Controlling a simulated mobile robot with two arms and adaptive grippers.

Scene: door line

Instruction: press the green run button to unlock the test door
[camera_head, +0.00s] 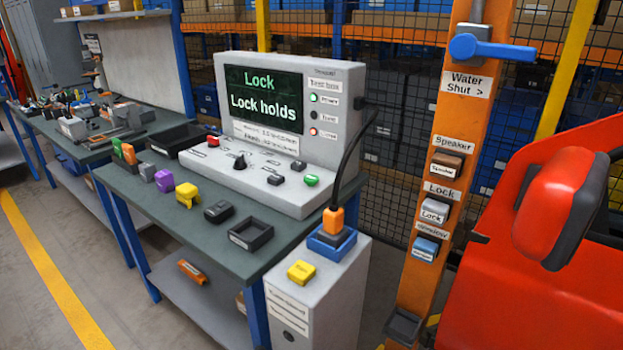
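A grey test console (290,125) stands on the green-topped workbench (130,192). A small green button (311,180) sits at the right front of its sloped panel; nothing covers it. A red vehicle door (540,260) with a red and black mirror (562,208) fills the right side. Neither of my grippers is in view.
An orange post (460,130) with a blue valve handle (490,48) and labelled sample blocks stands between console and door. A grey cabinet (320,300) bears a yellow block (301,272) and an orange plug in a blue socket (331,243). Coloured connectors line the bench's front edge.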

